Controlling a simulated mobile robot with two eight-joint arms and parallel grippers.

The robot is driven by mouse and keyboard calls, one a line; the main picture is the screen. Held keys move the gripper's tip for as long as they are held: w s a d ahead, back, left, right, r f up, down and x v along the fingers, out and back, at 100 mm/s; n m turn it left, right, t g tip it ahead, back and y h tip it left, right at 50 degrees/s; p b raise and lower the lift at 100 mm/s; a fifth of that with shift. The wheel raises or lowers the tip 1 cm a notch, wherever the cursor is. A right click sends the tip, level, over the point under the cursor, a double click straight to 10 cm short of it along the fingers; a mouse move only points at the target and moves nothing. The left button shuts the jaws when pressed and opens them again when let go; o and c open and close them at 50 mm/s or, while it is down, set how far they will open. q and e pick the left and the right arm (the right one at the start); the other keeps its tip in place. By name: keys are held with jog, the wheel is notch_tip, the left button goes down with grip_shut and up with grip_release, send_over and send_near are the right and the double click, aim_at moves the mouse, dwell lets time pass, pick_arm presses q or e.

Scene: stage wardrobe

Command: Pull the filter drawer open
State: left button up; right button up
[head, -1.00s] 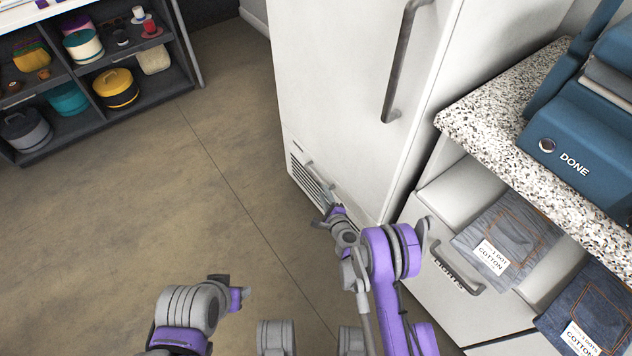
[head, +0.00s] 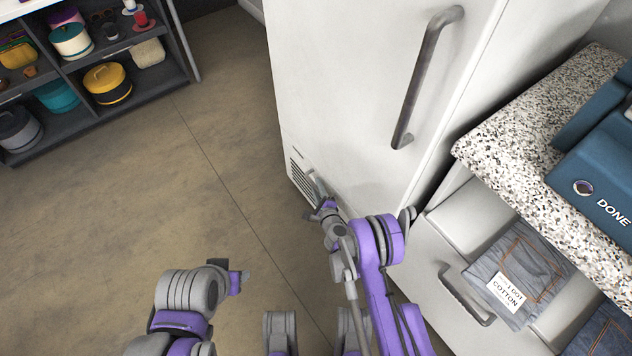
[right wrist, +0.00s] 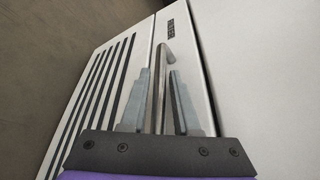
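The filter drawer (head: 300,178) is a dark-slotted grille panel low on the tall white cabinet, and it looks shut. In the right wrist view its front (right wrist: 98,88) shows dark slots and a grey bar handle (right wrist: 160,70). My right gripper (head: 318,205) is at the drawer's handle. In the right wrist view its two fingers (right wrist: 160,95) stand apart, one on each side of the bar, with a narrow gap visible. My left gripper (head: 242,281) hangs over the floor at the lower middle, away from the drawer; its fingers are too unclear to judge.
The white cabinet (head: 350,100) has a long vertical handle (head: 425,75) above. At right stand a speckled counter (head: 530,120) and an open drawer with folded jeans (head: 520,265). The floor between is clear.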

grip_shut()
dwell(1.5)
